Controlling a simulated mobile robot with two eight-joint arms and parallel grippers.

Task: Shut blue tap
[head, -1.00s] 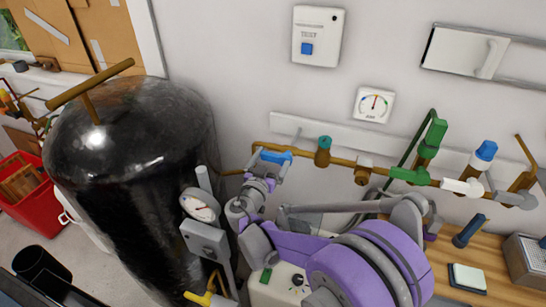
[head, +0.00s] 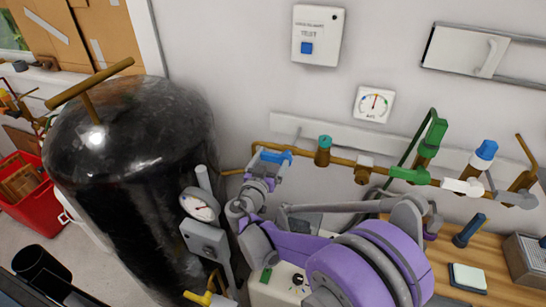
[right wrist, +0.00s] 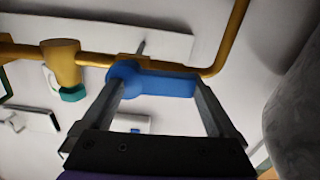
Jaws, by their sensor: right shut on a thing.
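The blue tap (head: 276,157) is on the brass pipe along the wall, near the pipe's left end. In the right wrist view its blue lever (right wrist: 160,82) lies nearly in line with the pipe. My right gripper (head: 268,166) is at the tap, with one finger towards each end of the lever. In the right wrist view the gripper (right wrist: 158,90) is shut on the lever, which spans between its two fingers. My left gripper is not in view.
A large black tank (head: 135,170) stands close on the left, with a gauge (head: 200,207) beside my right arm. Further right on the pipe are a teal-capped fitting (head: 323,152), a green tap (head: 410,174) and a white tap (head: 463,187). A wooden bench (head: 450,262) lies below.

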